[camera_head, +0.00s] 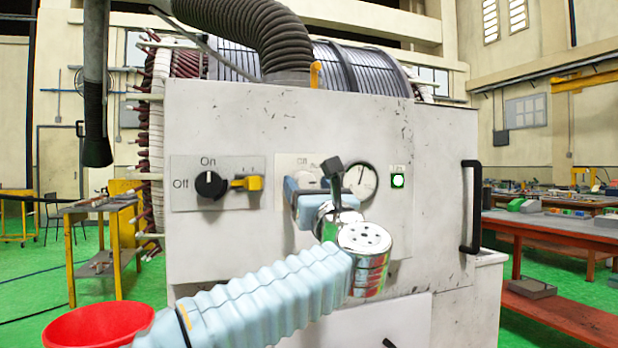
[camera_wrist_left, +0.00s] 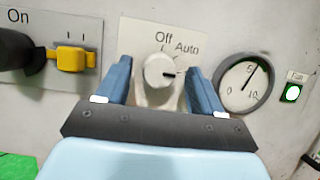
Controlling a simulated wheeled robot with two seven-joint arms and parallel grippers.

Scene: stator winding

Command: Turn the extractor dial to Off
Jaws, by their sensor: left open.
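The white dial (camera_wrist_left: 160,71) is on a pale plate with the labels Off and Auto. Its dark mark points right, below the word Auto and away from Off. My left gripper (camera_wrist_left: 158,82) is open, with one blue finger on each side of the dial. I cannot tell whether the fingers touch it. In the head view my left gripper (camera_head: 312,192) is in front of the panel and partly hides this dial (camera_head: 306,179). No label in view reads extractor. My right gripper is not in view.
Left of the dial are a black knob (camera_head: 210,185) marked On and Off and a yellow latch (camera_head: 247,183). Right of it are a round gauge (camera_head: 361,181) and a lit green Fan lamp (camera_head: 398,180). A black handle (camera_head: 471,207) sticks out farther right. A red bin (camera_head: 97,326) is low left.

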